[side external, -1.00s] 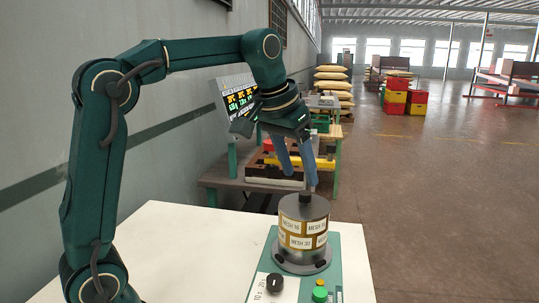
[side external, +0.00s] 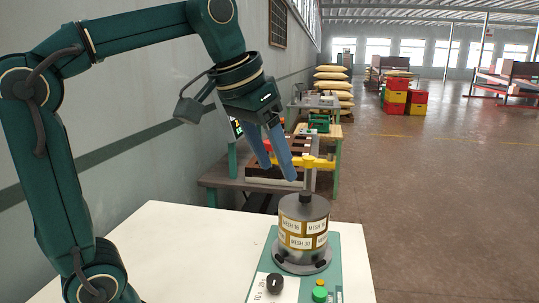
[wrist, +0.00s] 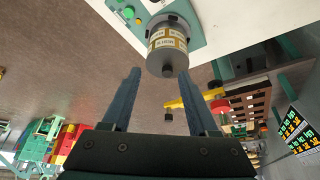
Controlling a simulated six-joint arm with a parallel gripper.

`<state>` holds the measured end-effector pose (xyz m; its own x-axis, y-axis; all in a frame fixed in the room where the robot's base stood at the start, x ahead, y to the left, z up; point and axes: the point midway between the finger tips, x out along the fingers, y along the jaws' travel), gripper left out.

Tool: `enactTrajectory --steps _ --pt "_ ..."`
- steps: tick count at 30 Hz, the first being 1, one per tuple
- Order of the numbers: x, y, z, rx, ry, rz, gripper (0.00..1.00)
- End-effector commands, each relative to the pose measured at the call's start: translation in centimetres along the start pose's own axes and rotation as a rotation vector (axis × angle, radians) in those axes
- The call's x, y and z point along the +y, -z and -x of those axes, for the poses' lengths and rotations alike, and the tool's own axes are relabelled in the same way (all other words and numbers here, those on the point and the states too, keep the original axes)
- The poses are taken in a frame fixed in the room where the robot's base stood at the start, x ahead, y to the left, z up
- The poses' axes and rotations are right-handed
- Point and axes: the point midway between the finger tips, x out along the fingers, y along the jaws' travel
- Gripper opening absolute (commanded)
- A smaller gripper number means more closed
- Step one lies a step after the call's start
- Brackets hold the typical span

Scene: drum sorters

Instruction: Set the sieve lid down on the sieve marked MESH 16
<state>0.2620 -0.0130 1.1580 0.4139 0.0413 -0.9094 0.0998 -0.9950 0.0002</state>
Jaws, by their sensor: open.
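The sieve lid (side external: 305,208) is a dark grey disc with a knob (side external: 304,194) on top. It sits level on the upper sieve of a brass stack, whose label looks like MESH 16 (side external: 290,225). A lower sieve, labelled apparently MESH 30 (side external: 301,242), is beneath it. My gripper (side external: 280,172) is open and empty, above and to the left of the knob, not touching it. In the wrist view the lid (wrist: 167,57) shows beyond and between the spread fingers (wrist: 160,73).
The stack stands on a grey round base on a green shaker plate (side external: 338,262) with a black dial (side external: 274,283) and a green button (side external: 320,294). The white tabletop (side external: 180,250) to the left is clear. A cluttered bench (side external: 230,182) stands behind.

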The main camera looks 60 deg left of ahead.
Motion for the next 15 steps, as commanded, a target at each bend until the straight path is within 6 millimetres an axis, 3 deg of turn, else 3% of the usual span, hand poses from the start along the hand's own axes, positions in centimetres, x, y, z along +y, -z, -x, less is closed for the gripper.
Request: enactTrajectory --steps 9,15 --pt "1.4 -8.9 -3.3 0.043 -0.028 -0.058 0.6" --pt "1.7 -13.2 -5.7 0.06 -0.04 -0.082 0.6"
